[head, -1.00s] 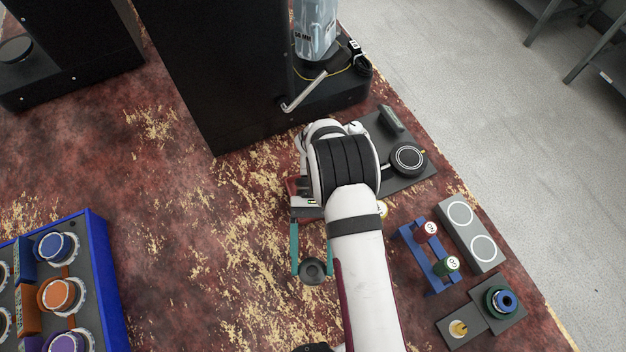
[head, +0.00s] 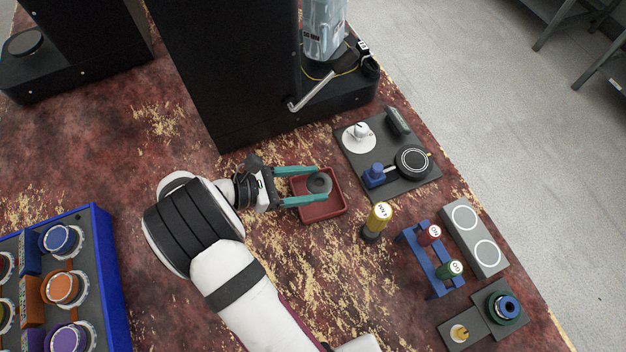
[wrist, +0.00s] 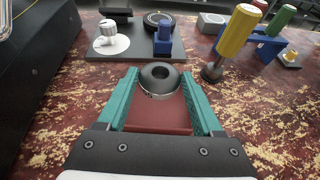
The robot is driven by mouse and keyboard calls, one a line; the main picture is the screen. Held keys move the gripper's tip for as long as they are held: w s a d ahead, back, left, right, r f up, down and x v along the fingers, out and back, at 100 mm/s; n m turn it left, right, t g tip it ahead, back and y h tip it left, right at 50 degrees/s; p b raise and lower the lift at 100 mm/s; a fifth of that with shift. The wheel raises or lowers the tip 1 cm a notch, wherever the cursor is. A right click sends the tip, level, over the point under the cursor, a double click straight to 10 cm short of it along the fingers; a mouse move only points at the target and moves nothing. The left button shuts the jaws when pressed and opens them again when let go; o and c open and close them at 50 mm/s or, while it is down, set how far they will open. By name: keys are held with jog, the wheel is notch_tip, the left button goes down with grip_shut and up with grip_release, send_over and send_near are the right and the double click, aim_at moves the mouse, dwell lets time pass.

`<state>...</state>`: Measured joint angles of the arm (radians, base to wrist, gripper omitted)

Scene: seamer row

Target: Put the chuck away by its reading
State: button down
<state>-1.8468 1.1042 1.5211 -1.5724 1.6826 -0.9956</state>
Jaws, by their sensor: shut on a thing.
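The chuck (head: 319,183) is a dark grey round piece with a hole in its top and a lighter lower rim; it also shows in the wrist view (wrist: 159,78). My gripper (head: 322,185) has its two teal fingers shut on the chuck's sides. The chuck is at the red square tray (head: 331,212), which lies under the fingers in the wrist view (wrist: 150,119). I cannot tell whether the chuck touches the tray floor. The gauge plate (head: 408,184) behind the tray carries a round black dial (head: 413,161), a blue block (head: 376,174) and a white disc (head: 352,144) with a knob.
A yellow-handled tool (head: 378,219) stands right of the tray. A blue rack (head: 436,281) holds red and green handles. A grey block (head: 474,238) has two white rings. A blue-walled rack (head: 108,270) with coloured pots is at left. The black machine (head: 235,80) rises behind.

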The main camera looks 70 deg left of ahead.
notch_tip(320, 180, down, 6)
jog(key=shift+r, duration=0.25)
jog(key=shift+c, duration=1.6)
grip_release()
